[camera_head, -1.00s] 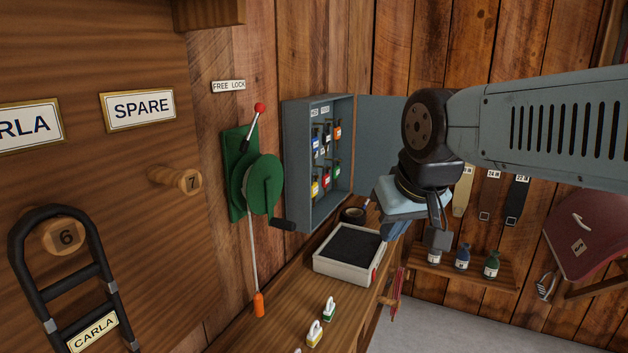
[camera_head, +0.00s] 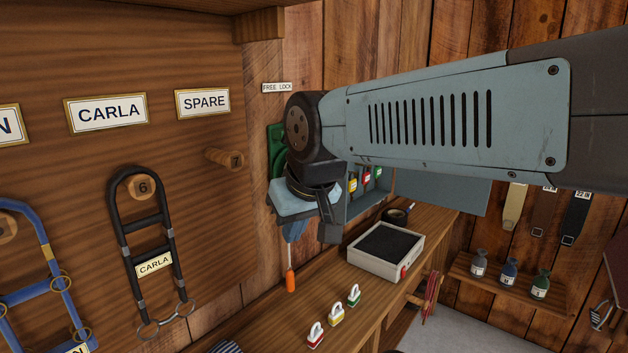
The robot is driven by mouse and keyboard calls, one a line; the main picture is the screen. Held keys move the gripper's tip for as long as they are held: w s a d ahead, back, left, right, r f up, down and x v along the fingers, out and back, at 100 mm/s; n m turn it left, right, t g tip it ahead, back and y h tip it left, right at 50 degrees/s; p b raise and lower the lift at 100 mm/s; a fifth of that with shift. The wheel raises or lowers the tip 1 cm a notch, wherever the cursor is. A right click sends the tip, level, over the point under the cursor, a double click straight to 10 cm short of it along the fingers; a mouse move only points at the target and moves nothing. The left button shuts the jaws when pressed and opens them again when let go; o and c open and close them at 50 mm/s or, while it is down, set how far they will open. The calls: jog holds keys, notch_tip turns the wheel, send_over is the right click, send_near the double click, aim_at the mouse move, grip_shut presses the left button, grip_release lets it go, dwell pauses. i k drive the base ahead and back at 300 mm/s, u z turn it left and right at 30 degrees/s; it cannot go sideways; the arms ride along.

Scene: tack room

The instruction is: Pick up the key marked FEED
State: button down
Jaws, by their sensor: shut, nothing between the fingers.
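The grey-blue key cabinet (camera_head: 374,195) hangs on the back wall with its door (camera_head: 445,192) open to the right. My arm hides most of it. A few coloured key tags show below the arm, among them a yellow one (camera_head: 352,185) and a green one (camera_head: 377,173). No marking on them can be read, so I cannot tell which key is FEED. My gripper (camera_head: 330,236) points down in front of the cabinet's left side, above the bench. It is shut and empty.
The wooden bench (camera_head: 285,325) carries a white tray with a dark pad (camera_head: 385,262) and small red (camera_head: 316,336), yellow (camera_head: 336,315) and green (camera_head: 354,296) handled pieces. An orange-ended cord (camera_head: 291,280) hangs near my gripper. Halters hang at left; bottles (camera_head: 509,273) stand on a right shelf.

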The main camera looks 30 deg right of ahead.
aim_at(365, 178)
jog(key=z, duration=0.9)
jog(key=i, duration=0.1)
jog(key=u, duration=2.3)
jog(key=k, duration=1.45)
jog(key=z, duration=1.75)
jog(key=i, duration=1)
